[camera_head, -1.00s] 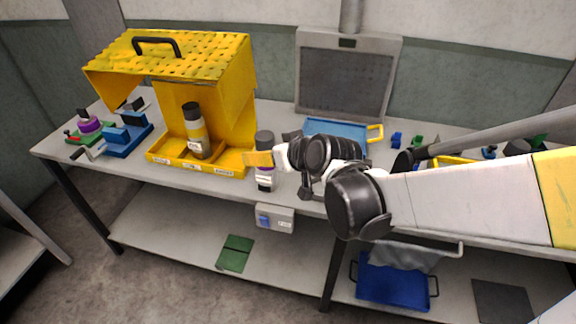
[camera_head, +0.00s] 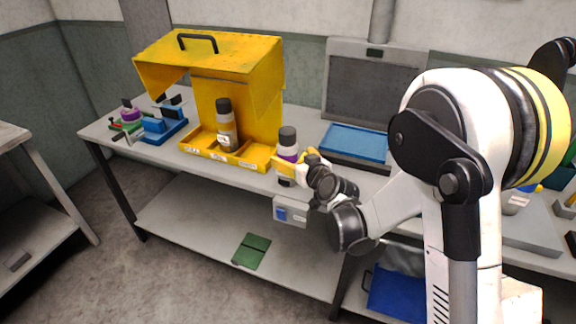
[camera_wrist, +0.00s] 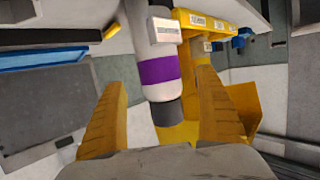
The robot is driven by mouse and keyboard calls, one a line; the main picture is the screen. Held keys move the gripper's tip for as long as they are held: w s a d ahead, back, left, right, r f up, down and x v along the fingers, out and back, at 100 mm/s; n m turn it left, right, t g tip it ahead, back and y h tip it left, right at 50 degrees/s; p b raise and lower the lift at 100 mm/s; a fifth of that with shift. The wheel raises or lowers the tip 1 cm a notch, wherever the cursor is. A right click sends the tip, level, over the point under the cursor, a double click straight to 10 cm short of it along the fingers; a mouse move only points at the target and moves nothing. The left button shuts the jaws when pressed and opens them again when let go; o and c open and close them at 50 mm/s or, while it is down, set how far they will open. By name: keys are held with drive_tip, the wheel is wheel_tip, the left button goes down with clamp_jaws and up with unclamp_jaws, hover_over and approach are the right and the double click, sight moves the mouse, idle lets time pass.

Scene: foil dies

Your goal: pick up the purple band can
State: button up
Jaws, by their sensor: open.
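The purple band can (camera_head: 288,152) stands upright on the bench, right of the yellow stand. It has a dark cap, a white body and a purple band. In the wrist view the can (camera_wrist: 160,70) lies between the two yellow fingers of my gripper (camera_wrist: 163,115), with a visible gap on each side. My gripper (camera_head: 297,164) is open and close to the can. In the head view, one yellow finger partly covers the can's middle. I cannot tell whether a finger touches it.
The yellow stand (camera_head: 262,95) with its tray holds another dark-capped can (camera_head: 226,122) just left. A blue tray (camera_head: 355,142) lies behind my gripper. A grey box (camera_head: 291,211) hangs at the bench's front edge. A blue fixture (camera_head: 165,127) stands at the far left.

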drive_tip(key=b+x, duration=0.1)
drive_tip(key=x, duration=0.3)
drive_tip(key=shift+w+a+f+b, duration=0.1)
drive_tip(key=shift+w+a+b, duration=0.05)
drive_tip(key=shift+w+b, duration=0.15)
drive_tip(key=c, duration=1.5)
